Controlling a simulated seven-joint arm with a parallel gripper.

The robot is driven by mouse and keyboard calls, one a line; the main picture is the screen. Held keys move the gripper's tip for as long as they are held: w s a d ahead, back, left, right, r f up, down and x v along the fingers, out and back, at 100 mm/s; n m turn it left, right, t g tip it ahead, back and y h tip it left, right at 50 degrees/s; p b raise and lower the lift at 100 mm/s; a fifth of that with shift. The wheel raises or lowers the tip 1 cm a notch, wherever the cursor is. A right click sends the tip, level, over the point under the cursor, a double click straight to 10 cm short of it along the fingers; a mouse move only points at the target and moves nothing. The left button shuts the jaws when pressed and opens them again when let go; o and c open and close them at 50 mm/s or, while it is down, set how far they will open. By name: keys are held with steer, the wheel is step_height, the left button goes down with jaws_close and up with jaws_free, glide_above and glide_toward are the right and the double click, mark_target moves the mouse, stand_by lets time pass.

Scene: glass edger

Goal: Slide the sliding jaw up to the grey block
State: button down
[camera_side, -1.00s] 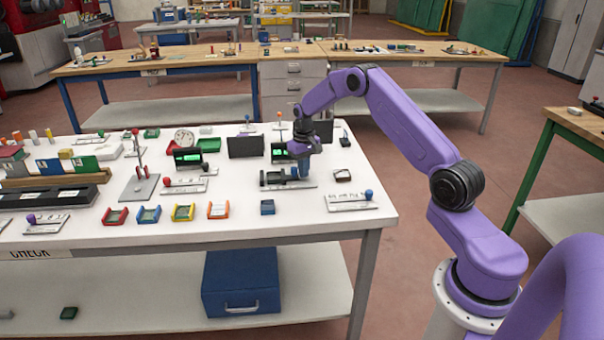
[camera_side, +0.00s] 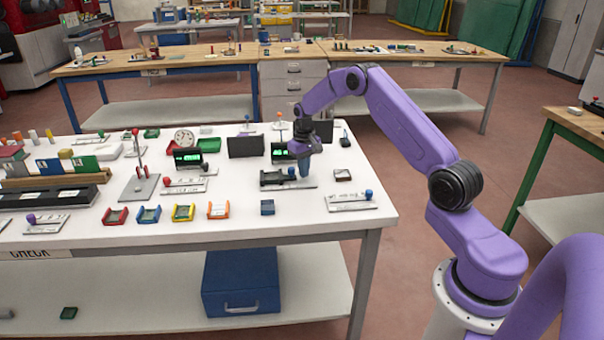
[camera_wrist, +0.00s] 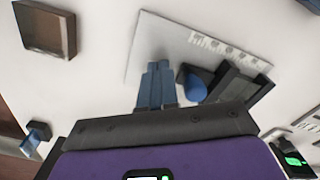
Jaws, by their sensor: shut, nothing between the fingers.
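My gripper (camera_side: 303,171) points down at the right part of a small vise-like fixture on the white table. In the wrist view its blue fingers (camera_wrist: 158,78) are together and empty, over the pale base plate (camera_wrist: 165,40) with printed marks. Just right of the fingers is a blue knob (camera_wrist: 190,84) on the dark sliding jaw (camera_wrist: 206,74); whether they touch is unclear. Beyond it is a dark frame with a grey face (camera_wrist: 240,88), probably the grey block against its stop; any gap is hard to judge. In the side view the dark fixture parts (camera_side: 272,179) stand left of the fingers.
A dark-rimmed brown box (camera_side: 343,175) stands right of the fixture. A plate with a blue knob (camera_side: 350,201) is at front right. A blue cube (camera_side: 267,207) is in front. A display with green digits (camera_side: 283,150) stands behind. Bare table lies between these.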

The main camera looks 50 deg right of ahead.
step_height(320, 180, up, 7)
stand_by(0.7)
steer(key=s+a+r+n, duration=0.2)
steer(key=s+a+r, duration=0.15)
steer(key=a, duration=0.45)
steer(key=s+a+r+n, duration=0.25)
steer(key=s+a, duration=0.25)
steer(key=a, duration=0.4)
steer(key=s+a+r+n, duration=0.2)
steer(key=s+a+r, duration=0.15)
steer(key=a, duration=0.45)
steer(key=s+a+r+n, duration=0.1)
steer(key=s+a+n, duration=0.35)
steer(key=s, duration=0.95)
steer(key=s+d+f+n, duration=0.1)
steer(key=s+n, duration=0.3)
steer(key=s, duration=1.1)
steer(key=shift+d+n, duration=0.3)
steer(key=shift+d, duration=0.05)
